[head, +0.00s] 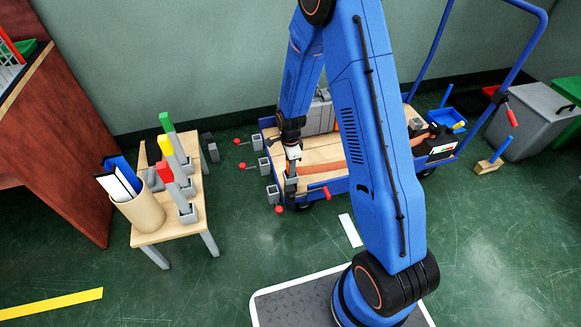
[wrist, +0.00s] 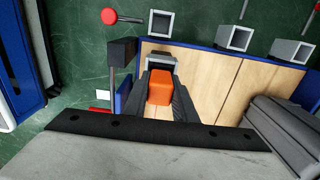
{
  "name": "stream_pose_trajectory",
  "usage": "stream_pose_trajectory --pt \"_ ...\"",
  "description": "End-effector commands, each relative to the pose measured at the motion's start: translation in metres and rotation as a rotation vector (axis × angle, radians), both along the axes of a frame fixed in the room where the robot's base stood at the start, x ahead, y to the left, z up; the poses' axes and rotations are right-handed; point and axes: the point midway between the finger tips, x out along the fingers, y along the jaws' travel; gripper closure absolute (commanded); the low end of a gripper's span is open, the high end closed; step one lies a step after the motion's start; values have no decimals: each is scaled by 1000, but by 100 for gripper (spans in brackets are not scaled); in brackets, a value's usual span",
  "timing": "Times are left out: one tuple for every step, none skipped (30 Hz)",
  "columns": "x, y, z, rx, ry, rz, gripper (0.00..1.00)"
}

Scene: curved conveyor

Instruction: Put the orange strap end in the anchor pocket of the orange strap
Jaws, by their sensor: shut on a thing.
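My gripper (wrist: 162,92) is shut on the orange strap end (wrist: 159,87), which shows as an orange block between the two dark fingers in the wrist view. A grey socket-like pocket (wrist: 161,60) lies just beyond the strap end; I cannot tell whether the end is inside it. In the head view my gripper (head: 292,160) is low over the front left corner of the blue cart, above a grey pocket (head: 290,186). The orange strap (head: 322,168) runs right across the cart's wooden bed and passes behind my arm.
More grey square pockets (wrist: 234,38) line the cart's edge, with red-knobbed levers (head: 242,167) beside them. A grey case (head: 321,115) stands on the cart (head: 318,151). A wooden table (head: 180,227) with colored-handled tools stands left. Open green floor lies between.

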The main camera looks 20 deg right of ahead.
Motion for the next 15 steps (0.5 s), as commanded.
stream_pose_trajectory --pt "0 0 -2 0 1 0 100" --pt "0 0 -1 0 1 0 68" --pt "0 0 -1 0 1 0 58" --pt "0 0 -1 0 1 0 56" --pt "0 0 -1 0 0 0 56" --pt "0 0 -1 0 0 0 56" --pt "0 0 -1 0 0 0 56" --pt "0 0 -1 0 0 0 56" --pt "0 0 -1 0 0 0 56" --pt "0 0 -1 0 0 0 56" --pt "0 0 -1 0 0 0 56" --pt "0 0 -1 0 0 0 56" --pt "0 0 0 0 0 0 56" --pt "0 0 1 0 0 0 56" --pt "0 0 3 0 -1 0 56"
